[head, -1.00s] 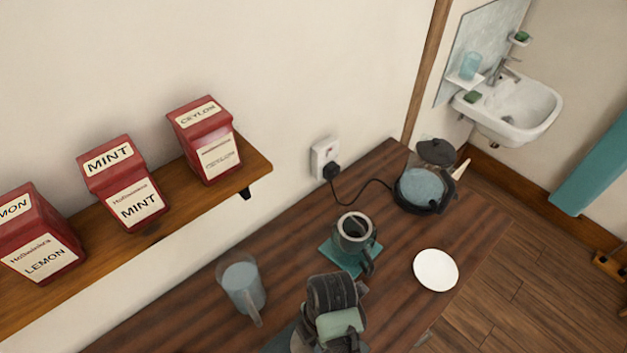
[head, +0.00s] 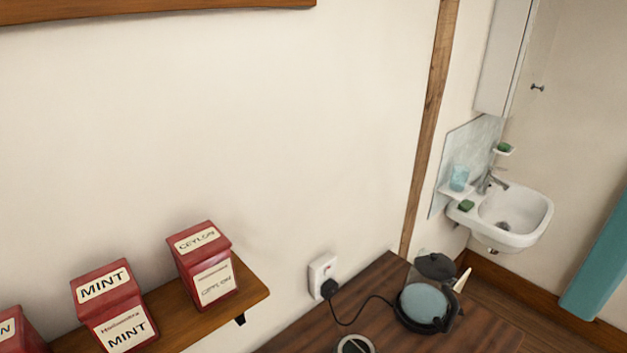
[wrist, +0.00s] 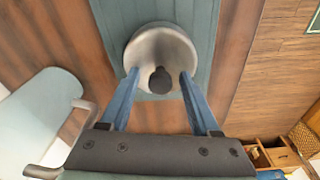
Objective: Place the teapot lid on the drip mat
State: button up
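The teapot lid (wrist: 160,45), a grey metal disc with a dark knob, shows in the wrist view over a ribbed teal mat (wrist: 112,18) that looks like the drip mat. It appears to lie flat on the mat, though I cannot fully see the contact. My gripper (wrist: 160,76) is open. Its two blue fingers stand over the near part of the lid, one on each side of the knob, with a gap to the knob on both sides. The head view shows neither lid, mat nor gripper. The dark open rim of a pot (head: 353,346) shows at its bottom edge.
A glass kettle (head: 424,306) with a dark lid stands at the table's far end, its cord running to a wall socket (head: 322,272). Red tea tins (head: 203,265) stand on a wall shelf (head: 252,293) at left. A white basin (head: 512,218) hangs beyond the table.

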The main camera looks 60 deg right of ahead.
notch_tip(320, 180, up, 12)
jog(key=d, duration=0.1)
jog(key=shift+s+d+r+b, duration=0.15)
jog(key=shift+s+b, duration=0.15)
jog(key=shift+b, duration=0.1)
dwell(0.7)
